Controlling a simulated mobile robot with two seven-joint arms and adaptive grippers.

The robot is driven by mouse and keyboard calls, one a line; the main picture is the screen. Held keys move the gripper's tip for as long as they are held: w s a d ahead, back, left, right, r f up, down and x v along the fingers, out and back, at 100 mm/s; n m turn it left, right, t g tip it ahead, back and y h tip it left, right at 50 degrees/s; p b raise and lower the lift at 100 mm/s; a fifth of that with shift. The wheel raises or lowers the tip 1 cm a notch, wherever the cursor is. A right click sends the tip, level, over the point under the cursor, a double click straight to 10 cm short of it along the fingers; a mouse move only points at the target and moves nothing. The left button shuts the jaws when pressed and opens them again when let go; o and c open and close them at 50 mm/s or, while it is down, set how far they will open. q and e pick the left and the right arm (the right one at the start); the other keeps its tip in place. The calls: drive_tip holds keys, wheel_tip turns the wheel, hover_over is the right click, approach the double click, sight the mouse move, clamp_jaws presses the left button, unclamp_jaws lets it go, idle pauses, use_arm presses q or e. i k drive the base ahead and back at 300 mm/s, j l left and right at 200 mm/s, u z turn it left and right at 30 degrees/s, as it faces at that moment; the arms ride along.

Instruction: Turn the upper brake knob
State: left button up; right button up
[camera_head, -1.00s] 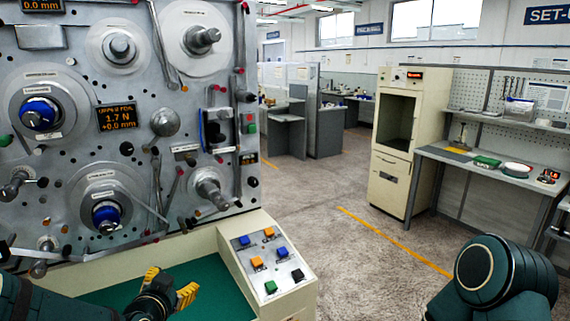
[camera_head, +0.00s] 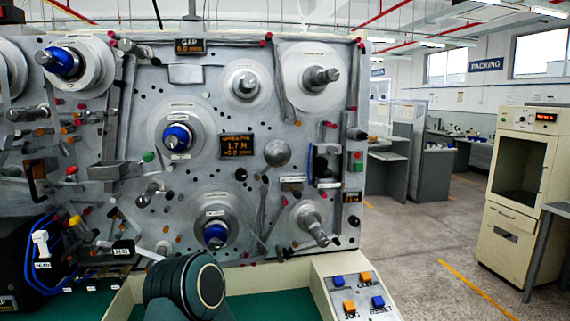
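A blue knob (camera_head: 177,137) sits at the centre of a grey disc on the machine panel, left of a display (camera_head: 238,146) reading 1.7 N that appears to say upper foil. A second blue knob (camera_head: 215,236) sits on a lower disc, and a third blue knob (camera_head: 62,62) on a disc at upper left. The small labels are too small to read, so I cannot confirm which is the upper brake knob. Neither gripper shows. One of my dark green arm links is at the bottom centre, in front of the panel's lower edge.
Spindles such as the grey spindle (camera_head: 320,77) and many small pegs stick out from the panel. A button console (camera_head: 335,270) stands at the lower right. A black box (camera_head: 20,260) with blue cables is at lower left. Open floor (camera_head: 420,235) lies right of the machine.

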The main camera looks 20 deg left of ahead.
sight(172, 141)
drive_tip(key=u, duration=1.3)
